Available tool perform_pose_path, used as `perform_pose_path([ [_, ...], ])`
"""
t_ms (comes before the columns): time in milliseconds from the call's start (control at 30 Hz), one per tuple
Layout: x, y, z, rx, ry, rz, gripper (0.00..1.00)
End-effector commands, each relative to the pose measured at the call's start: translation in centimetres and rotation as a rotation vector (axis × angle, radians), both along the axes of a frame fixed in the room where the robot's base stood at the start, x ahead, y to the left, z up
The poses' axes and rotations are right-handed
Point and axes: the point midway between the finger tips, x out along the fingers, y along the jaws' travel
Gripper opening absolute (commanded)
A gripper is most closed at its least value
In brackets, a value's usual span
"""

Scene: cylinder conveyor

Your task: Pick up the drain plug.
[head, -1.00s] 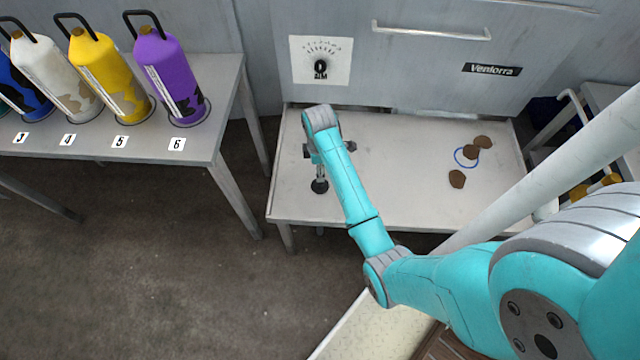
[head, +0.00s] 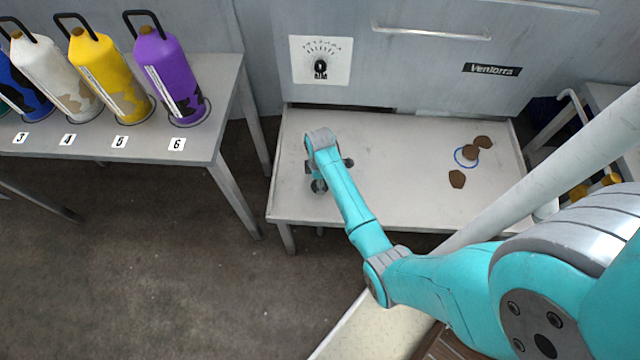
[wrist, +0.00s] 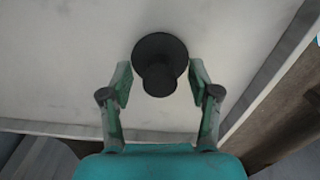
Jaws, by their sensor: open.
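The drain plug (wrist: 160,50) is black, with a round disc and a narrower knob, and sits on the pale bench top near its front left. My gripper (wrist: 160,77) is open in the wrist view, one finger on each side of the knob, with a visible gap on both sides. In the head view my gripper (head: 319,178) is low over the bench's front left part. It hides most of the plug there, so I cannot tell the exact height of the fingertips.
The bench top (head: 400,190) is mostly clear. Brown pieces (head: 457,179) lie on its right side, around a blue ring (head: 460,160). A dial panel (head: 320,62) is on the wall behind. Numbered bottles, including a purple one (head: 168,80), stand on the left table (head: 215,110).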

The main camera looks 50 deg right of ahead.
Motion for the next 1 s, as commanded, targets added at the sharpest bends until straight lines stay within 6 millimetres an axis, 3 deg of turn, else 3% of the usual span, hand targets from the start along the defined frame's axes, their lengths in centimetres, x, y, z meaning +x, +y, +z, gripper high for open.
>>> perform_pose_path([
  [67, 0.0, 0.0, 0.0, 0.0, 0.0, 0.0, 0.62],
  [100, 0.0, 0.0, 0.0, 0.0, 0.0, 0.0, 0.57],
  [333, 0.0, 0.0, 0.0, 0.0, 0.0, 0.0, 0.0],
  [667, 0.0, 0.0, 0.4, -0.001, -0.001, 0.0, 0.0],
  [767, 0.1, 0.0, 1.4, -0.001, -0.003, 0.0, 0.0],
  [1000, 0.1, 0.0, 5.9, -0.002, -0.004, 0.0, 0.0],
])
